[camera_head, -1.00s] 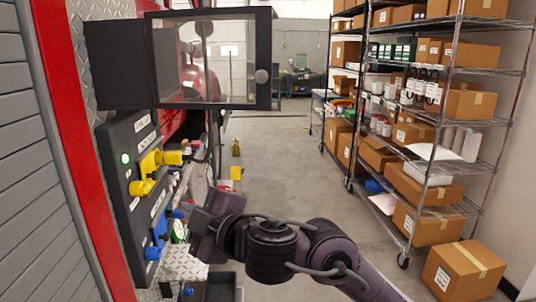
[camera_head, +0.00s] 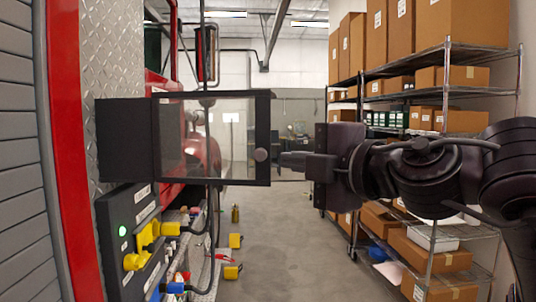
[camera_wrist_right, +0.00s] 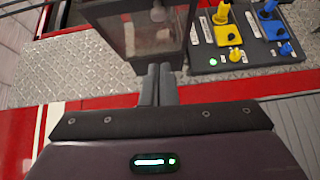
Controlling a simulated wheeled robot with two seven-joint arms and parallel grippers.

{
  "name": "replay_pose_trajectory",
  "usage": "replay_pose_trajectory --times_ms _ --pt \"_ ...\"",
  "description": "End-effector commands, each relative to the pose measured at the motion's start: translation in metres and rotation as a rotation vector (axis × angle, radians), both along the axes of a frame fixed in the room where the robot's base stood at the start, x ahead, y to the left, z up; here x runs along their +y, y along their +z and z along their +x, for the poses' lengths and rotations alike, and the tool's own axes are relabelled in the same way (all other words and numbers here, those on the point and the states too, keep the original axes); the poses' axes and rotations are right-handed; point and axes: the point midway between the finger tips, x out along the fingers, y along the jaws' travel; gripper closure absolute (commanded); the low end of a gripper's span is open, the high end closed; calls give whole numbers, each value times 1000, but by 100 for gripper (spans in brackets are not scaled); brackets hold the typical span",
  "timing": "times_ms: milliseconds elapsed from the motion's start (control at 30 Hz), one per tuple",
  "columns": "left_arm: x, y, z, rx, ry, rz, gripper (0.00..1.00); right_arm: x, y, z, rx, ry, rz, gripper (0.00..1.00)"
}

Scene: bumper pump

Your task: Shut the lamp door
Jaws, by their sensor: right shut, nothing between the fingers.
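The lamp door (camera_head: 217,140) is a black-framed glass pane standing open, swung out to the right of the dark lamp housing (camera_head: 126,138) on the truck's side. A small gap seems to show between tips and door. In the right wrist view the closed fingers (camera_wrist_right: 157,72) appear close to the dark door frame (camera_wrist_right: 180,45); contact cannot be told there. My left gripper is not in view.
A control panel (camera_head: 124,217) with a green light and yellow and blue handles lies below the housing; dark cables hang beside it. Shelves with boxes (camera_head: 440,90) stand at the right, behind my right arm. The floor (camera_head: 290,230) in the middle is clear.

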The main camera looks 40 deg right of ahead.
Motion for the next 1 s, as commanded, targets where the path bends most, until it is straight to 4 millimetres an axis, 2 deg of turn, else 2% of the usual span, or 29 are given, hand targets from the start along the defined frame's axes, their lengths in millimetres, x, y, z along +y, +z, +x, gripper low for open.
replay_pose_trajectory --times_ms 100,333,400,633,1000 --pt "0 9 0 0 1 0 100 2 0 27 7 4 3 100" --pt "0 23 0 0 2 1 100 5 -2 76 5 3 3 100" --pt "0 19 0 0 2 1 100 -4 -6 85 5 -3 4 100" --pt "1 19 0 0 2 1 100 -20 -6 102 1 0 1 100" --pt "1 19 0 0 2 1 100 -22 -6 105 -1 1 -1 100"
